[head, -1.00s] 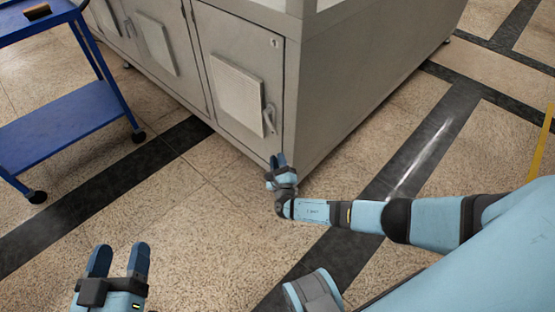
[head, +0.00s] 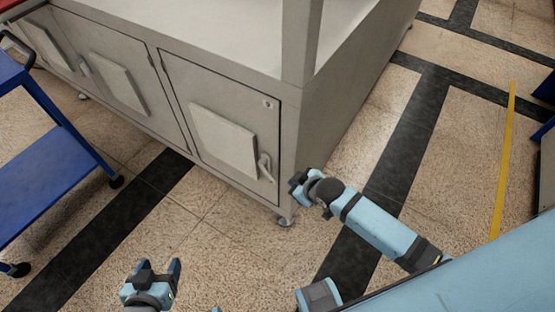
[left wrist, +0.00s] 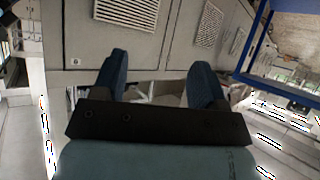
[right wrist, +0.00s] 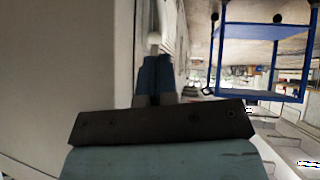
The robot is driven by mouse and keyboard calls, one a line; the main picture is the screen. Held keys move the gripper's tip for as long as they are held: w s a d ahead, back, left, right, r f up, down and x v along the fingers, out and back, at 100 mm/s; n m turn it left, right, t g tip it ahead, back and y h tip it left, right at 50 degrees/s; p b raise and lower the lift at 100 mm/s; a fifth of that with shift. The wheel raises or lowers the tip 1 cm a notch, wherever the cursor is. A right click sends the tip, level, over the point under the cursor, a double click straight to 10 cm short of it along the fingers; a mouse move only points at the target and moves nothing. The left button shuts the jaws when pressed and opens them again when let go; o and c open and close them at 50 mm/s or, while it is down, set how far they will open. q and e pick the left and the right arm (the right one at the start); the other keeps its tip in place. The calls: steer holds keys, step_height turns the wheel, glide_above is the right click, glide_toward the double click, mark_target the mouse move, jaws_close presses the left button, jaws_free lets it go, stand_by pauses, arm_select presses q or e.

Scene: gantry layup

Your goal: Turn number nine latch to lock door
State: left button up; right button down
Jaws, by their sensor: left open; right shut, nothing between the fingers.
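The cabinet door (head: 180,92) nearest the corner carries a raised square panel and a small label (head: 268,104), whose number I cannot read. Its latch (head: 265,167) is a small light handle near the door's right edge, hanging roughly downward with a slight tilt. My right gripper (head: 297,182) is just right of and slightly below the latch, by the cabinet corner, shut and empty. In the right wrist view, a light handle (right wrist: 154,40) shows just beyond the shut fingertips; contact is unclear. My left gripper (head: 160,267) is open and empty, low over the floor, away from the door.
The grey cabinet (head: 335,125) stands on casters, with further doors (head: 112,80) to the left. A blue cart (head: 50,165) stands at the left. A yellow floor line (head: 505,150) runs at the right. The floor before the door is clear.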

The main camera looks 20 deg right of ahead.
steer(key=b, duration=0.4)
glide_toward(270, 177)
steer(key=x, duration=0.6)
steer(key=shift+w+f, duration=0.2)
steer(key=shift+f, duration=0.1)
arm_select(q)
steer(key=shift+w+d+f+t, duration=0.15)
steer(key=shift+d+f+t, duration=0.15)
steer(key=shift+d+f, duration=0.05)
arm_select(e)
steer(key=shift+w+a+f, duration=0.1)
steer(key=shift+w+f, duration=0.15)
steer(key=shift+w, duration=0.05)
arm_select(q)
steer(key=shift+f+b, duration=0.3)
steer(key=shift+b, duration=0.15)
arm_select(e)
steer(key=shift+f+y, duration=0.2)
steer(key=shift+y, duration=0.1)
